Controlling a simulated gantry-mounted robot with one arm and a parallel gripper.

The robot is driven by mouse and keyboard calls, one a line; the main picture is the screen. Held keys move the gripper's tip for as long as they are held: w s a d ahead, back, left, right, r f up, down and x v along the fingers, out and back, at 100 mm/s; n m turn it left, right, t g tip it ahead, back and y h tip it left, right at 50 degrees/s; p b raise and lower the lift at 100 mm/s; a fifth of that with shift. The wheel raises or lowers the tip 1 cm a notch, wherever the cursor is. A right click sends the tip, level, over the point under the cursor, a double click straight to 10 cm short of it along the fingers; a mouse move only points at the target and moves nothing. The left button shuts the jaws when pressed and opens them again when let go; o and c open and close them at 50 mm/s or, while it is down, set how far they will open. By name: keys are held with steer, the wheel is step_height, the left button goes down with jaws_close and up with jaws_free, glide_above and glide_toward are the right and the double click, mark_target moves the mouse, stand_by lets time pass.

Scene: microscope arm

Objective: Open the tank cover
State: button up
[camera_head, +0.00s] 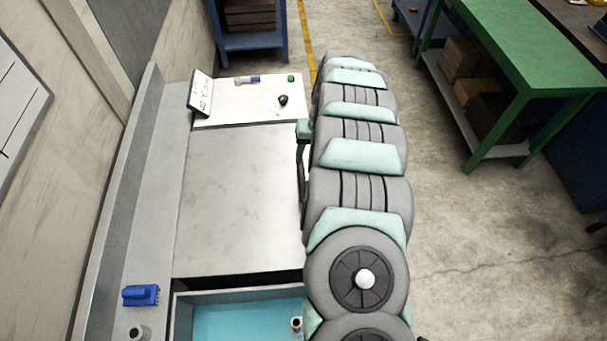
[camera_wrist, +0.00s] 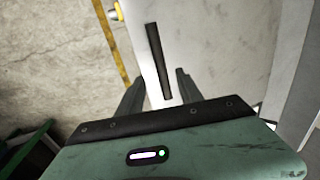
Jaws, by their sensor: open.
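The tank cover is a flat, pale grey panel (camera_head: 240,200) lying level behind the tank's open front part (camera_head: 250,318), where blue-green shows inside. In the wrist view, a dark straight bar (camera_wrist: 158,60), apparently a handle, lies on a pale surface. My gripper (camera_wrist: 159,77) is open, with its two dark fingers on either side of the bar's lower part. I cannot tell whether they touch it. In the head view, my arm hides most of the gripper and the cover's right edge. A dark slim part shows beside that edge.
A white board (camera_head: 225,112) with small items and a tilted sign (camera_head: 200,93) lies behind the cover. A blue block (camera_head: 140,295) sits on the left ledge. A wall is at left. A green bench (camera_head: 530,50) stands beyond open floor at right.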

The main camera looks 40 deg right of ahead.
mark_target(302, 176)
steer(key=shift+w+a+f+p, duration=0.2)
steer(key=shift+a+f+p, duration=0.05)
steer(key=shift+f, duration=1.3)
steer(key=shift+w+a+f+p, duration=0.2)
steer(key=shift+f, duration=1.4)
steer(key=shift+w+a+f+p, duration=0.2)
steer(key=shift+a+f+p, duration=0.05)
steer(key=shift+f, duration=1.3)
jaws_close()
